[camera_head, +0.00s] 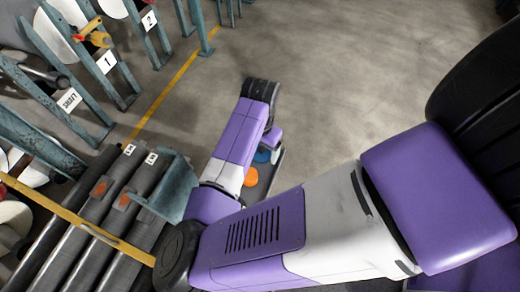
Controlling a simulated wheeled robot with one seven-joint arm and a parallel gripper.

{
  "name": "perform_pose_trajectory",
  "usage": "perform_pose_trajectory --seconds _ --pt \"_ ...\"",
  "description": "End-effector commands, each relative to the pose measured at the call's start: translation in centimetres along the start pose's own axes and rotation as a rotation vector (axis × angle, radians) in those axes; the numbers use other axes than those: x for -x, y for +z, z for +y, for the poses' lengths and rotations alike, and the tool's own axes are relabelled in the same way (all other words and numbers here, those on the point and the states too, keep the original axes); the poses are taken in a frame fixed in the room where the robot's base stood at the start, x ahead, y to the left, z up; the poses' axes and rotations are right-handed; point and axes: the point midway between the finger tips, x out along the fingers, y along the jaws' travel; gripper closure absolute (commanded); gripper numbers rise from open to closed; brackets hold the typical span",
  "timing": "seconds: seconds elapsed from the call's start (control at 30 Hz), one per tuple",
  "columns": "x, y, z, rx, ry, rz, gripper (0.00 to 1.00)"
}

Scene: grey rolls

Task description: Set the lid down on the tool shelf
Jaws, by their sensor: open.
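A round orange piece (251,177) lies on a narrow dark tray or shelf (275,176), partly hidden by my forearm. A blue piece (262,156) lies just beyond it, mostly covered by my arm. I cannot tell whether either one is the lid, or whether this dark surface is the tool shelf. My arm reaches from the right to an elbow at the lower left, then bends up to a black wrist joint near the upper middle. The wrist folds back down beside the dark surface. My gripper's fingers are hidden behind the arm.
Several dark grey rolls (68,224) lie side by side at lower left, with a yellow bar across them. A blue-green metal piece (172,190) stands close to my forearm. Numbered blue-green racks (107,75) fill the upper left. Concrete floor (350,85) is clear at upper right.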

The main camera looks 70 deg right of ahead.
Motion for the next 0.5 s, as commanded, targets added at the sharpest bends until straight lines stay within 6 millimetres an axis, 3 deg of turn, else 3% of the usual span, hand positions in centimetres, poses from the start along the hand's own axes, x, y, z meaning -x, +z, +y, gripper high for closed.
perform_pose_trajectory --seconds 0.5 --pt "9.6 -0.1 0.0 -0.004 -0.002 0.001 0.18"
